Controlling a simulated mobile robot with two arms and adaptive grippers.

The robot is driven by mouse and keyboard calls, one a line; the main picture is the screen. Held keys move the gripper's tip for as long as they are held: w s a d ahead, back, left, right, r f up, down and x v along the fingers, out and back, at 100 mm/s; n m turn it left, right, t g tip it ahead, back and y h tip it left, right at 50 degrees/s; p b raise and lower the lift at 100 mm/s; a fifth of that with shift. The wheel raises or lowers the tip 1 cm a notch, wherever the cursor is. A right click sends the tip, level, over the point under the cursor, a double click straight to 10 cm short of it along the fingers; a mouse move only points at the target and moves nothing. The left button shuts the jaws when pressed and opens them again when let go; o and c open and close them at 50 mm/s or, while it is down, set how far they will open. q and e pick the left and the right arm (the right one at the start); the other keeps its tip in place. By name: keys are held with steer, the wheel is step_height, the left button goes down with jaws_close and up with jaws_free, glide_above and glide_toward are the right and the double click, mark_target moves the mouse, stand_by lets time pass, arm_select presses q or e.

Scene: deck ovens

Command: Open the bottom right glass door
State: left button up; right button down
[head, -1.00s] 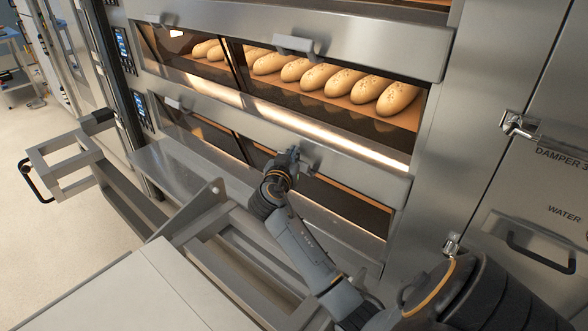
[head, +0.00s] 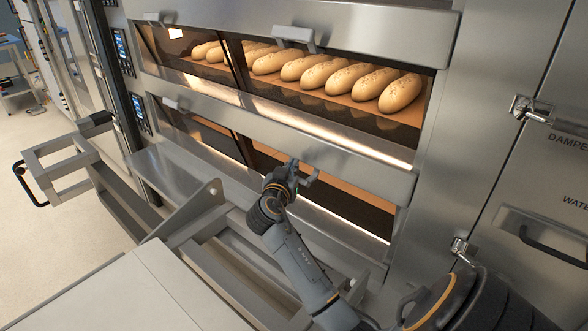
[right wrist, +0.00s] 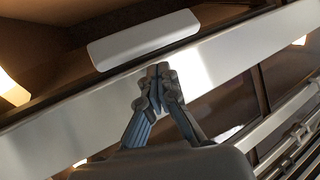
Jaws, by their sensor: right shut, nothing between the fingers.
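The bottom right oven opening (head: 350,199) shows a lit orange interior above a dark band. Its glass is hard to make out, so I cannot tell exactly how far the door stands open. My right gripper (head: 295,170) is at the upper left of this opening, just under the steel strip. In the right wrist view its fingers (right wrist: 158,78) are shut and empty, in front of a steel bar (right wrist: 225,55). A pale handle-like bar (right wrist: 143,40) lies just beyond the fingertips; contact cannot be told. My left gripper is not in view.
Loaves (head: 350,78) lie in the upper right deck, under a steel strip with a handle (head: 294,38). A steel loader frame (head: 180,215) stands close to the oven at the left. A damper cabinet (head: 540,170) is at the right.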

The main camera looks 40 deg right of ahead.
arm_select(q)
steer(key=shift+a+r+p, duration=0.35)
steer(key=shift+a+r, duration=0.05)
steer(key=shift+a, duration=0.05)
arm_select(e)
steer(key=r+v, duration=0.1)
steer(key=v, duration=0.5)
steer(key=shift+a, duration=0.25)
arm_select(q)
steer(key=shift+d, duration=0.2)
arm_select(e)
steer(key=shift+s, duration=0.1)
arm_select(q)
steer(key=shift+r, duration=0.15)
arm_select(e)
steer(key=shift+r, duration=0.2)
